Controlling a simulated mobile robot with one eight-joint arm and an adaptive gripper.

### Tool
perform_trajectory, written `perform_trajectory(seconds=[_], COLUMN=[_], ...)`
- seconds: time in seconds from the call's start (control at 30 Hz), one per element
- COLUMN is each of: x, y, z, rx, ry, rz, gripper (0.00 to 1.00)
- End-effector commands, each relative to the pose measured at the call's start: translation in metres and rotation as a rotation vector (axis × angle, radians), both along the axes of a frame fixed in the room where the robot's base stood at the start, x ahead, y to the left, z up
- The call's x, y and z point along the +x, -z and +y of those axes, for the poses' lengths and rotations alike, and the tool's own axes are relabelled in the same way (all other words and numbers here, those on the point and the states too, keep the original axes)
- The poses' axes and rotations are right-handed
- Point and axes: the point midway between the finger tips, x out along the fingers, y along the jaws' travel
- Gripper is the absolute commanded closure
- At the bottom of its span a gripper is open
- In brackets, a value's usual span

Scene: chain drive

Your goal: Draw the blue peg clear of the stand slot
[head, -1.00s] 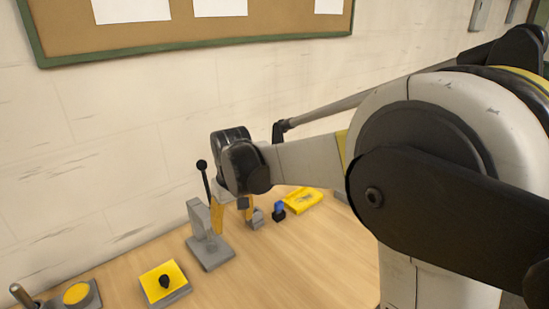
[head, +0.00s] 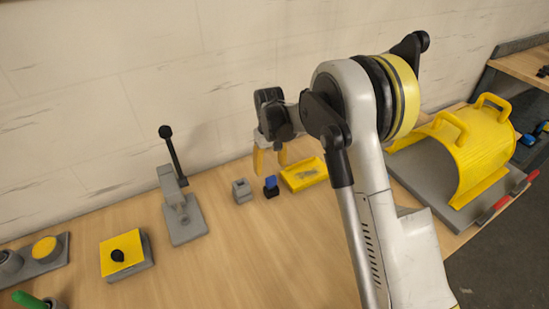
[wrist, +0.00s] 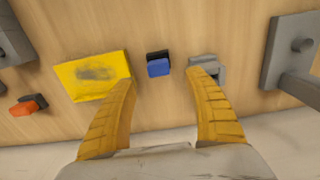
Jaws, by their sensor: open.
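The blue peg (head: 271,182) stands upright in a small black base, the likely stand (head: 271,193), on the wooden table in the head view. In the wrist view the blue peg (wrist: 159,68) shows beside the black base (wrist: 157,56); how deep it sits is not clear. My gripper (head: 270,166) is open and empty, with yellow fingers behind and above the peg in the head view. In the wrist view the open fingers (wrist: 161,82) frame the peg from either side, apart from it; the right fingertip overlaps the grey block in the picture.
A grey slotted block (head: 242,190) stands just left of the peg and a yellow tray (head: 304,175) just right. A grey lever stand (head: 183,215) and a yellow knob box (head: 124,255) are further left. A large yellow guard (head: 470,150) is at right. The front table is clear.

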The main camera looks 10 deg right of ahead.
Motion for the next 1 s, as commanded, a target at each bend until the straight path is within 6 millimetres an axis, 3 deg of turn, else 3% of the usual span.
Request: perform_trajectory(seconds=[0.1,0.3,0.5,0.77,0.8,0.97,1.0], x=[0.0,0.0,0.0,0.0,0.0,0.0,0.0], y=[0.027,0.058,0.071,0.072,0.072,0.072,0.072], z=[0.0,0.0,-0.001,-0.001,-0.001,-0.001,-0.001], rx=[0.0,0.0,0.0,0.0,0.0,0.0,0.0], ry=[0.001,0.001,0.001,0.001,0.001,0.001,0.001], rz=[0.0,-0.001,-0.001,-0.001,-0.001,-0.001,-0.001], gripper=[0.39,0.39,0.39,0.39,0.43,0.92,0.97])
